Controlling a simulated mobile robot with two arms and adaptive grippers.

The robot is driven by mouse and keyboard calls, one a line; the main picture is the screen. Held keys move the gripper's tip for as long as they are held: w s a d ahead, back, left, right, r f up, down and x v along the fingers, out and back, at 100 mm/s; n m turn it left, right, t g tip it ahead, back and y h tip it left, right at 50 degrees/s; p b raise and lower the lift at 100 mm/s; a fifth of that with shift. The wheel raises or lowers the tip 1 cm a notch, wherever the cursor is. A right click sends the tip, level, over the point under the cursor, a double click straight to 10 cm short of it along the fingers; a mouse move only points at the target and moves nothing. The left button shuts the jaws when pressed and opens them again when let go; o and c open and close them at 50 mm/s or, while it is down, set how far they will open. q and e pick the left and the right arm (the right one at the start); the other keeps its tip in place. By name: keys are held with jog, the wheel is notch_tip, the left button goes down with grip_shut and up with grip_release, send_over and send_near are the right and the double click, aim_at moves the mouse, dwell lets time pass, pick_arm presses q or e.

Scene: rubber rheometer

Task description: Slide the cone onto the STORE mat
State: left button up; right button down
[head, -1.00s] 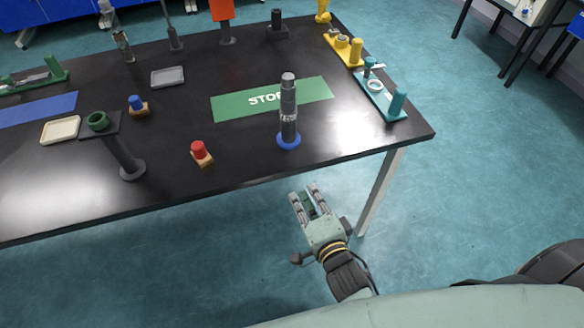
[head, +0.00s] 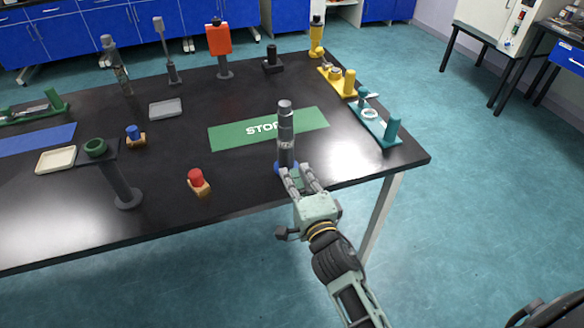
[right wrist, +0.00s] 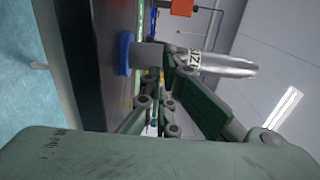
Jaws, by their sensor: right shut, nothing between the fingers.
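The grey, tapering upright piece that I take for the cone (head: 286,125) stands on a round blue base (head: 277,168) near the table's front edge. The green STORE mat (head: 225,136) lies flat just behind it, and the cone stands off its front edge. My right gripper (head: 296,173) is shut and empty, low at the cone's front side, hiding part of the blue base. In the right wrist view, the cone (right wrist: 228,65) appears sideways with lettering, close beyond the fingers (right wrist: 155,100); contact cannot be told. My left gripper is not in view.
A red-topped block (head: 198,183) lies left of the cone. A dark stand with a green ring (head: 122,180) is further left. A teal rack (head: 378,126) and yellow rack (head: 341,82) line the right edge. The tabletop between the cone and mat is clear.

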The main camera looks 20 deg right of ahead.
aim_at(289, 159)
jog(key=shift+w, duration=1.6)
